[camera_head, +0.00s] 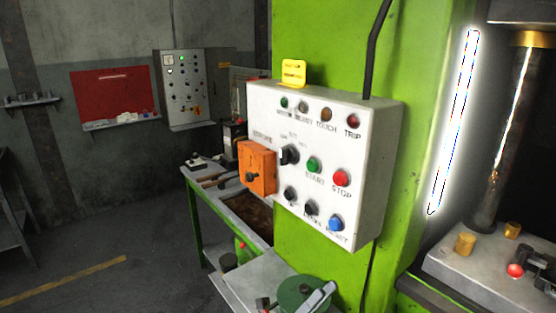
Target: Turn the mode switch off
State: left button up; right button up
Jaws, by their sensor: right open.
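The white control box (378,180) is mounted on the green press column. A black rotary knob (289,154), which looks like the mode switch, is in its middle row, left of a green START button (313,165) and a red STOP button (341,178). Small labels surround the knob, too blurred to read its setting. My left gripper is not in view.
An orange box (257,168) with a dark knob juts out left of the switch. Lower black knobs (290,193) and a blue button (336,223) are below it. A yellow tag (293,73) stands on top. A grey shelf with a green round object (300,290) is below.

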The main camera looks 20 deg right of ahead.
jog(key=w+a+r+m+t+y, duration=0.1)
jog(key=w+r+m+t+y, duration=0.15)
jog(key=w+r, duration=0.2)
jog(key=t+y, duration=1)
jog(key=t, duration=0.2)
send_near(281, 157)
jog(key=shift+g, duration=0.25)
jog(key=p+x, duration=0.4)
jog(key=x, duration=0.5)
jog(key=shift+w+p, duration=0.25)
jog(key=shift+p, duration=0.05)
grip_shut()
